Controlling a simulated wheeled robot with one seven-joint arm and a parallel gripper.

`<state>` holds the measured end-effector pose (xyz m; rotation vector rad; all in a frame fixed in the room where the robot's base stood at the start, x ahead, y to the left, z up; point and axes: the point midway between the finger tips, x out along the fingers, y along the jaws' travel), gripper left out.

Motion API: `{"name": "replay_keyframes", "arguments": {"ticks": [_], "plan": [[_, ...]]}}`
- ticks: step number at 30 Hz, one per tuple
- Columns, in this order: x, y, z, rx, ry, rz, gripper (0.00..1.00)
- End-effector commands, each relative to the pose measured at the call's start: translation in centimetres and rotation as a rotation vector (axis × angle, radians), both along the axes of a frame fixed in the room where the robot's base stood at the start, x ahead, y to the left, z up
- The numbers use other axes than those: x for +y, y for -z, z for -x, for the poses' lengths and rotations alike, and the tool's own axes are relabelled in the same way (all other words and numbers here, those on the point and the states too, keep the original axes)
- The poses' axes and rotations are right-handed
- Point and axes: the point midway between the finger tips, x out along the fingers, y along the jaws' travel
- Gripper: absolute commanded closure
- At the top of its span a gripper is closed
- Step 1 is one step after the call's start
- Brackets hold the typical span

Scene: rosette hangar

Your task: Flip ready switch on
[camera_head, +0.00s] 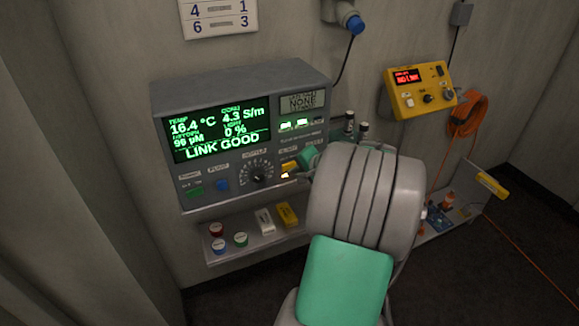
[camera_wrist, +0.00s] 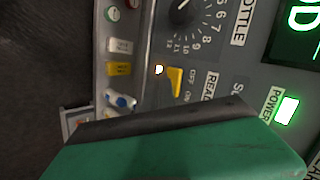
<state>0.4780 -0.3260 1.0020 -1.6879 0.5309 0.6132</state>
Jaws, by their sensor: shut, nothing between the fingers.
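The ready switch (camera_wrist: 175,81) is a yellow lever on the grey console panel, beside the OFF and ON marks and a partly hidden READY label in the wrist view. In the head view the yellow switch (camera_head: 289,166) shows at the panel's lower right, with a small bright spot just below it. My gripper (camera_head: 307,158) is shut and empty, its green end close to the right of the switch. In the wrist view my green gripper (camera_wrist: 180,142) fills the lower part, close to the lever. I cannot tell whether they touch or which way the lever is set.
The console screen (camera_head: 217,130) reads LINK GOOD. A green lamp (camera_wrist: 286,110) labelled POWER is lit. A shelf (camera_head: 252,248) below holds coloured buttons and small blocks. A yellow box (camera_head: 420,90) with a red display hangs at right, near an orange cable coil (camera_head: 468,115).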

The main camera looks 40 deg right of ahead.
Motion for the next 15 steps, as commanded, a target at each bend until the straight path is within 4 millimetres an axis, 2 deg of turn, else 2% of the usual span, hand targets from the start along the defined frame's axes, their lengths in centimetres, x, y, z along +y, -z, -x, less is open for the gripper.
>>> {"name": "replay_keyframes", "arguments": {"ticks": [15], "plan": [[1.8, -0.1, 4.0, 0.001, 0.002, -0.001, 1.0]]}}
